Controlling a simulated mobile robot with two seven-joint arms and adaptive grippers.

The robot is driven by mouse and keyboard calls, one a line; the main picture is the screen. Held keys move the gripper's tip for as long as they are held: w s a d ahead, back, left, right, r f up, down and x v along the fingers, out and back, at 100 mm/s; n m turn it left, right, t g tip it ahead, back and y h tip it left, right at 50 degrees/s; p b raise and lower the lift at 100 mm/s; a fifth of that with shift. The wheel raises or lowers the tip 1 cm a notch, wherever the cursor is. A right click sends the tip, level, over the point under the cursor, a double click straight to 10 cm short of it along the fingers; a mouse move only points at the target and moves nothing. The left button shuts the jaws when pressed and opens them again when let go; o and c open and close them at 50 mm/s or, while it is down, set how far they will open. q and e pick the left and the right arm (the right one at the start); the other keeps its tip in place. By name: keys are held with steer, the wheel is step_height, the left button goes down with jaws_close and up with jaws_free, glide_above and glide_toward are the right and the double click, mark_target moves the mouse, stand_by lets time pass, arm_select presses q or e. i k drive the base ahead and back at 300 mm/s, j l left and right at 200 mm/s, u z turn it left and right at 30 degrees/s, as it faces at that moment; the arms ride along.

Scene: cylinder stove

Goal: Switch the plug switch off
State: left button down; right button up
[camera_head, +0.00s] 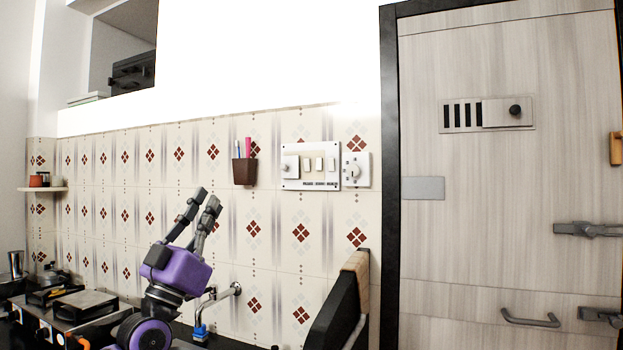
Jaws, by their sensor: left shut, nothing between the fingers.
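A white switch panel (310,182) with several small rocker switches and a larger block at its left is mounted on the tiled wall. A separate white plate with a round dial (356,170) is beside it on the right. I cannot tell which way the rockers are set. My left gripper (206,198), on a purple wrist, points up at lower left of the panel, apart from it. It is shut with nothing held. My right gripper is not in view.
A brown holder (245,171) with pens hangs on the wall between the gripper and the panel. A tap (222,294) is below, and a stove (85,305) is at lower left. A dark upright board (340,309) stands below the panel. A wooden door (500,220) fills the right.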

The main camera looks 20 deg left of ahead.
mark_target(306, 162)
steer(key=i+l, duration=0.1)
steer(key=i, duration=0.45)
steer(key=i+l, duration=0.15)
steer(key=i, duration=0.45)
